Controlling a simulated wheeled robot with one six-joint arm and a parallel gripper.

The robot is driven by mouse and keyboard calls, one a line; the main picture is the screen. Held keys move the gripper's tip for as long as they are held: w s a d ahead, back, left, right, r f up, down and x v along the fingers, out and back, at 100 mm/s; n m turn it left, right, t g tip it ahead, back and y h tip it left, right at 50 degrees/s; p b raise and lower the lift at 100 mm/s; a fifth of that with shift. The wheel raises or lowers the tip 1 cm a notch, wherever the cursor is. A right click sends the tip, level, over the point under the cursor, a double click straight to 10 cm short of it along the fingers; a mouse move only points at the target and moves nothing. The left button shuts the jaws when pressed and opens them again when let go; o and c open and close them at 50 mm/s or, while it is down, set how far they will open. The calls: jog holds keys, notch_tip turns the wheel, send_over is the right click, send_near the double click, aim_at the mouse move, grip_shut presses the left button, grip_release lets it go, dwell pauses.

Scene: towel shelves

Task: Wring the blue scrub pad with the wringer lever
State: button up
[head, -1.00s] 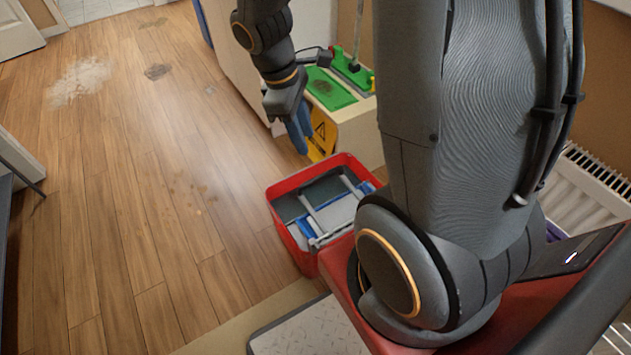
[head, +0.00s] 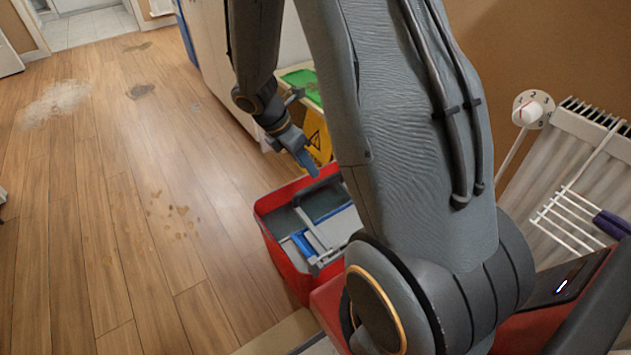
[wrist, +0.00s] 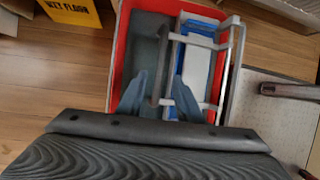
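The red mop bucket (head: 268,222) stands on the floor with a grey wringer inside; it also shows in the wrist view (wrist: 119,60). The grey wringer lever bars (wrist: 230,70) run along and across the bucket's top. A blue strip (wrist: 180,62) lies beside a pale panel inside the bucket, also visible in the head view (head: 302,244); I cannot tell if it is the blue scrub pad or a wringer part. My gripper (wrist: 160,100) has its blue-grey fingers apart, with nothing clearly between them. In the head view my gripper (head: 313,170) is by the bucket's far rim.
A yellow wet-floor sign (head: 318,140) stands behind the bucket by a cabinet. A white radiator (head: 570,150) with a wire rack (head: 572,222) is at the right. The wooden floor (head: 120,230) at left is open, with brown spots and a whitish patch.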

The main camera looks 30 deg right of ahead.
aim_at(318, 182)
jog(key=b+x, duration=0.3)
jog(key=x, duration=0.3)
jog(key=shift+d+f, duration=0.15)
jog(key=shift+f, duration=0.15)
grip_shut()
